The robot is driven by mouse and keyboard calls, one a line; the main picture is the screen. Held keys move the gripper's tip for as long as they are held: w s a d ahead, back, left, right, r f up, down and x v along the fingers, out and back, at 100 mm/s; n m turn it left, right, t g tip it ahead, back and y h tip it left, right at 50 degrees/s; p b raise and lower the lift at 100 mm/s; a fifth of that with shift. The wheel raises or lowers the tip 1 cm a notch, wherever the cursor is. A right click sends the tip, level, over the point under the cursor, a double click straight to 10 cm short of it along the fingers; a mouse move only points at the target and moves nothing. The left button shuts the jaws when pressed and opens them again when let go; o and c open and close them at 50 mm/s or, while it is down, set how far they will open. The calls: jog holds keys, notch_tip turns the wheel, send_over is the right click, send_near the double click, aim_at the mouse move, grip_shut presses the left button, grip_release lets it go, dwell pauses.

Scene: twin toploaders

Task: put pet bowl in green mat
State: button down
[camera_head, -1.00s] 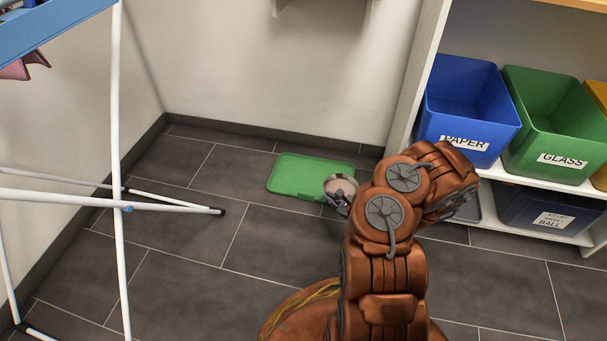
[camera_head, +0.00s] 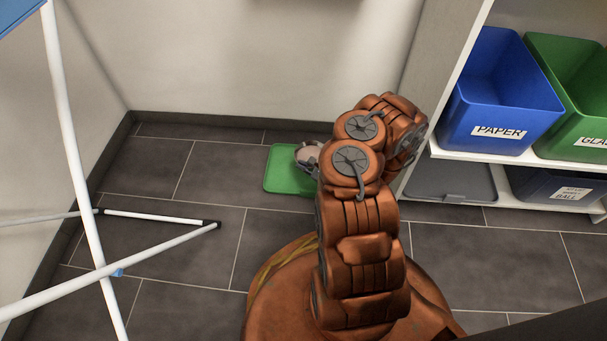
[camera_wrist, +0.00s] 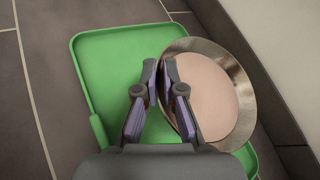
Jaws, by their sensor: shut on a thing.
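The green mat (camera_head: 283,176) lies on the tiled floor by the back wall, with a raised rim. In the wrist view the mat (camera_wrist: 108,70) fills the middle. The pet bowl (camera_wrist: 221,88) is round and metallic with a pinkish inside. My gripper (camera_wrist: 161,68) is shut on the bowl's near-left rim. The bowl is over the right part of the mat; whether it touches the mat I cannot tell. In the head view the bowl (camera_head: 306,154) is partly hidden by my gripper (camera_head: 312,158), and my arm covers the mat's right side.
A white drying rack (camera_head: 150,218) stands on the left with its legs on the floor. The back wall is close behind the mat.

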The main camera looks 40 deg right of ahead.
jog(key=shift+f+b, duration=1.15)
jog(key=shift+f, duration=1.65)
jog(key=shift+f, duration=0.15)
jog(key=c, duration=1.3)
grip_release()
